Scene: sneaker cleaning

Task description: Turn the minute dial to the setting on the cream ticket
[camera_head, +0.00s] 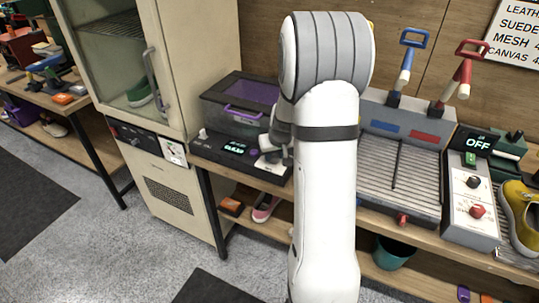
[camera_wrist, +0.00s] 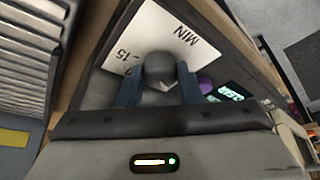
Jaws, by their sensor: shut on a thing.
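The minute dial (camera_wrist: 160,68) is a dark grey round knob on a white plate (camera_wrist: 150,28) marked "MIN" and "15" in the wrist view. My gripper (camera_wrist: 158,88) is shut on it, with a blue-grey finger on each side. The dial's pointer and exact setting are not clear. In the head view my gripper (camera_head: 277,146) is at the right front of a dark unit with a purple-tinted lid (camera_head: 247,90), and my arm hides part of it.
The unit's lit green display (camera_head: 235,148) and a purple knob (camera_wrist: 205,84) are close to my gripper. A beige cabinet (camera_head: 167,60) stands left. A ribbed tray station (camera_head: 398,180) and a control box reading "OFF" (camera_head: 470,205) stand right. The floor in front is clear.

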